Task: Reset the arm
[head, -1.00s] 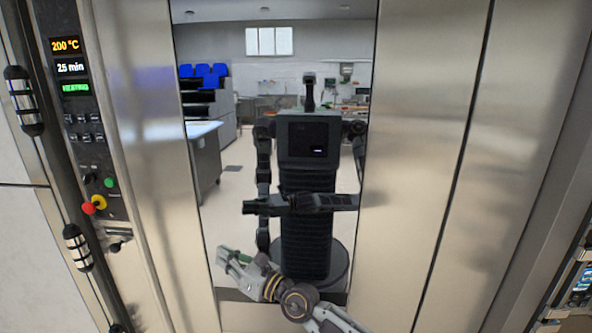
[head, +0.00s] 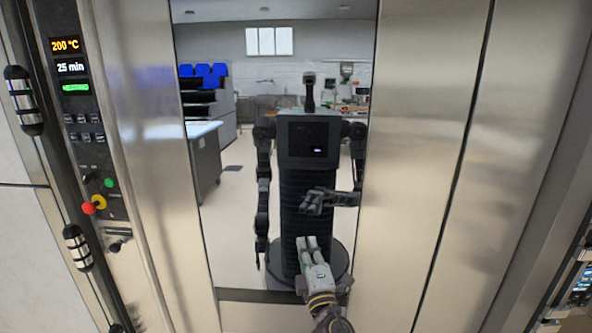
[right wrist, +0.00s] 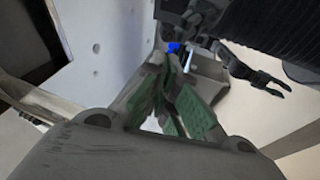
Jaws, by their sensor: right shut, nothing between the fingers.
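My right gripper (head: 307,243) stands in front of the tall oven door's glass (head: 228,225), low in the head view, fingers pointing up and together. It is shut and empty. In the right wrist view the gripper (right wrist: 165,75) shows its green finger pads close together with nothing held. My left gripper does not show directly. The glass shows a mirror image of me (head: 308,190), with one arm hanging down at the left and the other bent across the front.
The control panel (head: 85,140) at the left shows 200 °C and 25 min, with a red button (head: 89,208) and a green one (head: 110,183). Steel door panels (head: 425,130) flank the glass. The floor and a counter (head: 204,150) show in the glass.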

